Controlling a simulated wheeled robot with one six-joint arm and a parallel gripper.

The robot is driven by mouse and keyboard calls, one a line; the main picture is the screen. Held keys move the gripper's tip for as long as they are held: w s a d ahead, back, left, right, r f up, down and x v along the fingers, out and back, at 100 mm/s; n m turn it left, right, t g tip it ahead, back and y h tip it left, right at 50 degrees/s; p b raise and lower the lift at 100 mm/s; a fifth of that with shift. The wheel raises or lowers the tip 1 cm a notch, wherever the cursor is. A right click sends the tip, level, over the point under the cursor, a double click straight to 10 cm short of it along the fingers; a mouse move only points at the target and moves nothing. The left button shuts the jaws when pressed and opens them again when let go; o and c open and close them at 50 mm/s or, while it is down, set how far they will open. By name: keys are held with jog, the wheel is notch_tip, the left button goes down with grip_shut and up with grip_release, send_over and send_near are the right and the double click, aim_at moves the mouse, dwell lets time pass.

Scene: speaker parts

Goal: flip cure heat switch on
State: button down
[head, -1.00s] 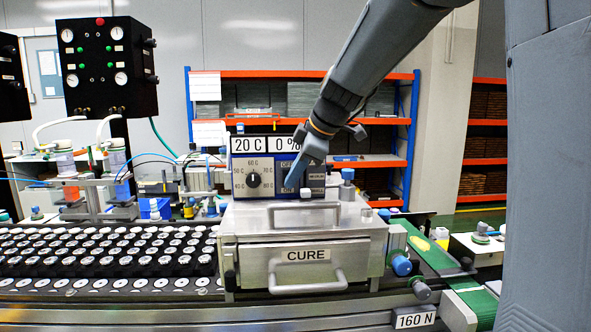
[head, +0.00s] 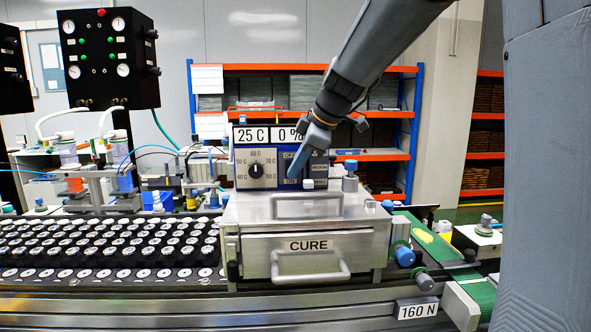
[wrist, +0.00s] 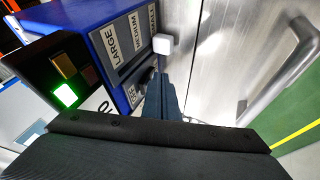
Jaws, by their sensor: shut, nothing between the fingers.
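The metal cure oven (head: 305,245) stands in the middle of the head view, with its control box on top. Its displays read 25 C (head: 252,134) and 0 % (head: 286,133). A black temperature dial (head: 256,170) sits on the left panel. My gripper (head: 293,176) is shut and empty, its tip at the blue switch panel (head: 283,157) right of the dial. In the wrist view, the shut fingers (wrist: 162,98) point at the box's lower edge.
In the wrist view, a green lamp (wrist: 66,95) glows beside a dark amber one (wrist: 63,65). A white knob (wrist: 163,44) sits by a size scale, close to the fingers. An oven handle (head: 310,266) juts out at the front. A full parts tray (head: 110,244) lies left.

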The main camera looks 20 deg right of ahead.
jog(key=shift+r, duration=0.2)
jog(key=shift+r+p, duration=0.3)
jog(key=shift+r, duration=0.35)
jog(key=s+d+r+b, duration=0.2)
jog(key=s+r+b, duration=0.1)
jog(key=s+r, duration=0.5)
jog(key=shift+s+r, duration=0.35)
jog(key=shift+s, duration=0.15)
jog(key=shift+f+b, duration=0.1)
jog(key=shift+b, duration=0.4)
jog(key=f+b, duration=0.1)
jog(key=b, duration=0.3)
jog(key=shift+s+a+f, duration=0.15)
jog(key=shift+a+f, duration=0.05)
jog(key=shift+r, duration=0.1)
